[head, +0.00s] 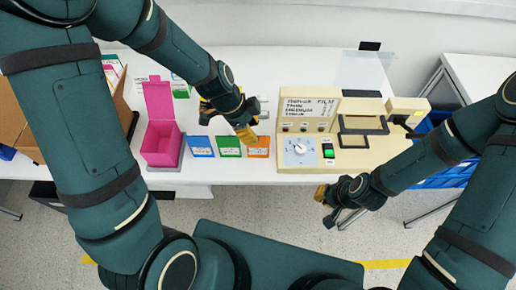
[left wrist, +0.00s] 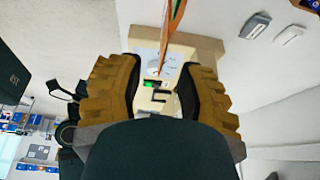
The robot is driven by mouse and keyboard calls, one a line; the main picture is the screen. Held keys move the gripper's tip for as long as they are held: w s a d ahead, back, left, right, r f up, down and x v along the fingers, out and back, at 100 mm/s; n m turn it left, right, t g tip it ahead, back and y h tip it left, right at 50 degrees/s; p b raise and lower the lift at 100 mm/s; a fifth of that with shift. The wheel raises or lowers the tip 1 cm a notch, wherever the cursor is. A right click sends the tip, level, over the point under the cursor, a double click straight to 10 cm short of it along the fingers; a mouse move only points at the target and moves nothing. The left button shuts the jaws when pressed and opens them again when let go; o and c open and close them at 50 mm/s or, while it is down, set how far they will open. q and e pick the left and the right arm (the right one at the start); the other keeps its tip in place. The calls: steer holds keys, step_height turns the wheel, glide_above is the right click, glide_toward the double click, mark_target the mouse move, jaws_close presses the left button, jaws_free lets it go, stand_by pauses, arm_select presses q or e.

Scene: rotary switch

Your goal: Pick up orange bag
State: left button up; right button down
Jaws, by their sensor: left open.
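The orange bag (head: 259,147) stands at the right end of a row of three small bags on the white table, partly covered by my left gripper. My left gripper (head: 243,133) is open at the bag's upper left. In the left wrist view the orange bag (left wrist: 173,24) shows edge-on as a thin strip, ahead of and between the open fingers (left wrist: 158,75). I cannot tell whether a finger touches it. My right gripper (head: 326,195) hangs in front of the table's front edge, away from the bag; its jaw opening is unclear.
A green bag (head: 229,147) and a blue bag (head: 201,147) stand left of the orange one. A pink open box (head: 161,143) is further left. A beige machine (head: 330,158) with a dial and green switch stands close on the right. A cardboard box (head: 125,112) is at far left.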

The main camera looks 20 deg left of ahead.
arm_select(q)
steer(key=x, duration=0.4)
steer(key=shift+w+d+f+b, duration=0.1)
steer(key=shift+w+f+b, duration=0.1)
steer(key=shift+w+b, duration=0.1)
jaws_close()
steer(key=shift+s, duration=0.1)
